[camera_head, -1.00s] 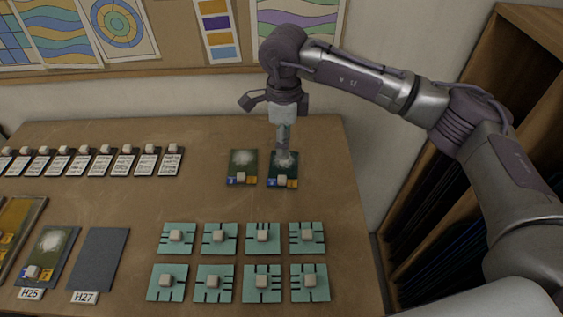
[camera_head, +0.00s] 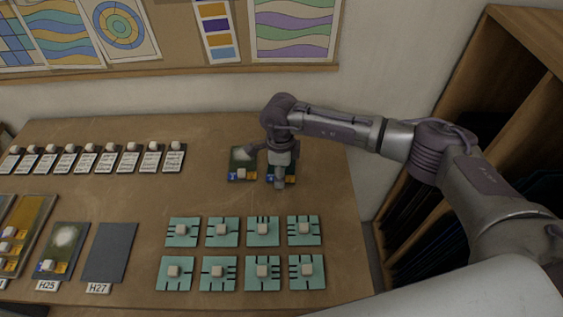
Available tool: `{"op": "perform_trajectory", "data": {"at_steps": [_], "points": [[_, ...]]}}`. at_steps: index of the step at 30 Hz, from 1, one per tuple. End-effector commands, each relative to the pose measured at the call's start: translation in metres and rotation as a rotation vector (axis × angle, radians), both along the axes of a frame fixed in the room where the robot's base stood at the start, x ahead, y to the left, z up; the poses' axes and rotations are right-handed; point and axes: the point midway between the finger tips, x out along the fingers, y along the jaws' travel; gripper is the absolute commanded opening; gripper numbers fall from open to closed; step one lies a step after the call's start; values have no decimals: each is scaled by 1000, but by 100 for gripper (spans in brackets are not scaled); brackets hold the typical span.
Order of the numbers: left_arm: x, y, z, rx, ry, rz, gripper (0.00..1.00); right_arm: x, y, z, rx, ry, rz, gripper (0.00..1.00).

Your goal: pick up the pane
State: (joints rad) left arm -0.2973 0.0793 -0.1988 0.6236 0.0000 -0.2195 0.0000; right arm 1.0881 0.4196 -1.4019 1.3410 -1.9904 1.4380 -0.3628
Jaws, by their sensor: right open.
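Two dark green panes with whitish smudges lie side by side at the back right of the table. The left one (camera_head: 238,166) shows mostly clear, with a pale block and a blue and an orange label at its front. The right one (camera_head: 290,179) is mostly hidden under my right gripper (camera_head: 280,184), which points down over it. The gripper is open; whether it touches this pane I cannot tell. Another smudged pane (camera_head: 66,238) lies at the front left behind the H25 label. My left gripper is not in view.
Several teal tiles (camera_head: 263,231) with pale blocks fill the front right. A row of white cards (camera_head: 110,160) with blocks lies at the back left. A dark slate (camera_head: 110,250) lies behind the H27 label. A wooden rack (camera_head: 470,110) stands at the right.

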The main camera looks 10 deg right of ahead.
Motion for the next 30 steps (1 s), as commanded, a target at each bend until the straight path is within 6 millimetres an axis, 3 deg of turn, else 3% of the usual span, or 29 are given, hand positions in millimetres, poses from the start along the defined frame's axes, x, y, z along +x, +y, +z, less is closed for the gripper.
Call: {"op": "perform_trajectory", "data": {"at_steps": [6,16,30], "points": [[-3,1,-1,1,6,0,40,0,0,-2,0,-1,0,52],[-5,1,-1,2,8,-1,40,0,0,-2,0,0,-1,0],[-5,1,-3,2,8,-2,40,0,0,1,-1,0,-1,0]]}}
